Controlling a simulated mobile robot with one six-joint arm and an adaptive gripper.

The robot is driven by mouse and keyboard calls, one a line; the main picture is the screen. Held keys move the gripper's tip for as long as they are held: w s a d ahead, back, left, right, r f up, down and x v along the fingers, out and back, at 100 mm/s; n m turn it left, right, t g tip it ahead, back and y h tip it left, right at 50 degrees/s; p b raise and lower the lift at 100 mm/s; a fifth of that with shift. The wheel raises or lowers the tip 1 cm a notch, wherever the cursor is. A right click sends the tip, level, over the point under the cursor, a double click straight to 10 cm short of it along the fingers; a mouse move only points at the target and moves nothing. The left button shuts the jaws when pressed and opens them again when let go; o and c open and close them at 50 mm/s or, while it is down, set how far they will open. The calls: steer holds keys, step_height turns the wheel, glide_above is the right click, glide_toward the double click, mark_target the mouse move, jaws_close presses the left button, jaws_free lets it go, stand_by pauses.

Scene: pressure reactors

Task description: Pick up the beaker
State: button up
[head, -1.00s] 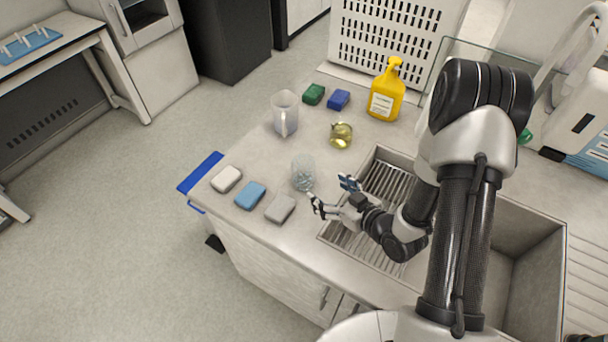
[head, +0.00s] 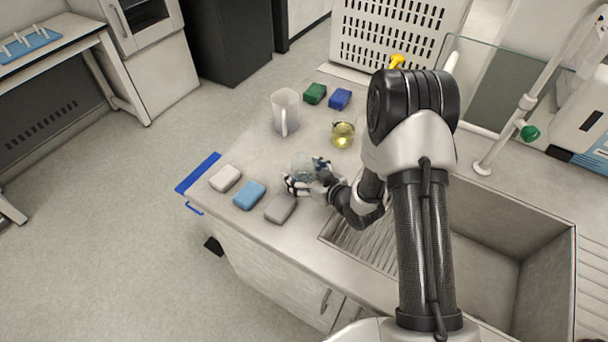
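The clear glass beaker (head: 302,164) stands on the counter near the left end of the sink, in the head view. My gripper (head: 305,175) is at the beaker, with one finger in front of it on the lower left and one at its right side. The fingers are spread about as wide as before, with the beaker between them. Its lower part is partly hidden by the gripper, and I cannot see whether the fingers touch the glass.
White, blue (head: 249,195) and grey (head: 280,208) blocks lie just left of the gripper. A white jug (head: 285,113) and a round flask with yellow liquid (head: 343,135) stand behind. Green and blue sponges lie farther back. The sink (head: 480,240) is on the right. My arm hides most of a yellow bottle (head: 397,62).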

steer(key=c, duration=1.3)
steer(key=shift+r, duration=0.1)
